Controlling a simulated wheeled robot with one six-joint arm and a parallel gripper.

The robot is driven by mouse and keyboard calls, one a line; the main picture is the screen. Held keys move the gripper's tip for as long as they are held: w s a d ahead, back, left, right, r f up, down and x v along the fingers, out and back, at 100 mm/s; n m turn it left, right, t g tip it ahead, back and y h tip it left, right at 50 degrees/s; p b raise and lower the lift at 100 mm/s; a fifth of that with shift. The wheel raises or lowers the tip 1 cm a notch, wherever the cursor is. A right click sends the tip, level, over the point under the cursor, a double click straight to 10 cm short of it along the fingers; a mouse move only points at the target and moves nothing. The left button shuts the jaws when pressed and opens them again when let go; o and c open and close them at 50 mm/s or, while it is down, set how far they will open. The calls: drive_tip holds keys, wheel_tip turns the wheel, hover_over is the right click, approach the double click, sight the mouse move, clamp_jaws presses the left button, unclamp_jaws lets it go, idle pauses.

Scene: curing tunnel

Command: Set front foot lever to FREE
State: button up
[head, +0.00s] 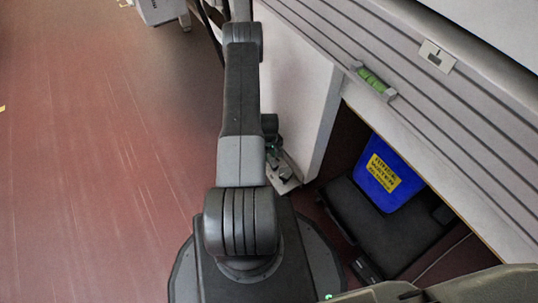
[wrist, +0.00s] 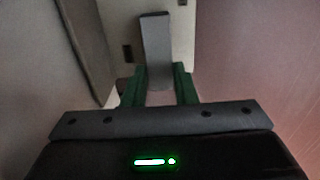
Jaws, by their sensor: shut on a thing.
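A grey, flat, bar-like lever (wrist: 155,38) stands in the middle of the wrist view, in front of a pale plate with dark slots. My gripper (wrist: 158,84) has its green fingers on either side of the lower end of this bar and is shut on it. The lever's lower end is partly hidden between the fingers. No FREE marking is readable. In the head view my arm covers most of the gripper; a small metal foot fitting (head: 287,182) shows beside the arm at the base of a white panel.
The white panel (head: 297,95) stands close to the right of my arm. A ridged rail (head: 440,110) with a green level (head: 372,80) runs above. A blue bin (head: 385,175) stands on a dark case (head: 370,235) underneath. The red floor (head: 100,160) at left is clear.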

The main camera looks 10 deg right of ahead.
drive_tip(key=n+b, duration=0.1)
drive_tip(key=n, duration=0.1)
drive_tip(key=a+n+b, duration=0.1)
drive_tip(key=shift+s+a+f+n, duration=0.1)
drive_tip(key=shift+s+f+n, duration=0.05)
drive_tip(key=shift+s+n, duration=0.25)
drive_tip(key=n, duration=0.1)
drive_tip(key=s+a+n+b, duration=0.1)
drive_tip(key=n, duration=0.1)
drive_tip(key=n+b, duration=0.1)
drive_tip(key=n, duration=0.1)
drive_tip(key=shift+s+a, duration=0.15)
drive_tip(key=shift+s, duration=0.1)
drive_tip(key=n, duration=0.1)
drive_tip(key=s+n+b, duration=0.1)
drive_tip(key=n, duration=0.3)
drive_tip(key=shift+s+a, duration=0.15)
drive_tip(key=shift+s, duration=0.2)
drive_tip(key=shift+s+n+b, duration=0.3)
drive_tip(key=shift+s+n, duration=0.1)
drive_tip(key=shift+n, duration=0.65)
drive_tip(key=shift+s+n+b, duration=0.3)
drive_tip(key=shift+s+n, duration=0.1)
drive_tip(key=shift+n, duration=0.65)
drive_tip(key=o, duration=1)
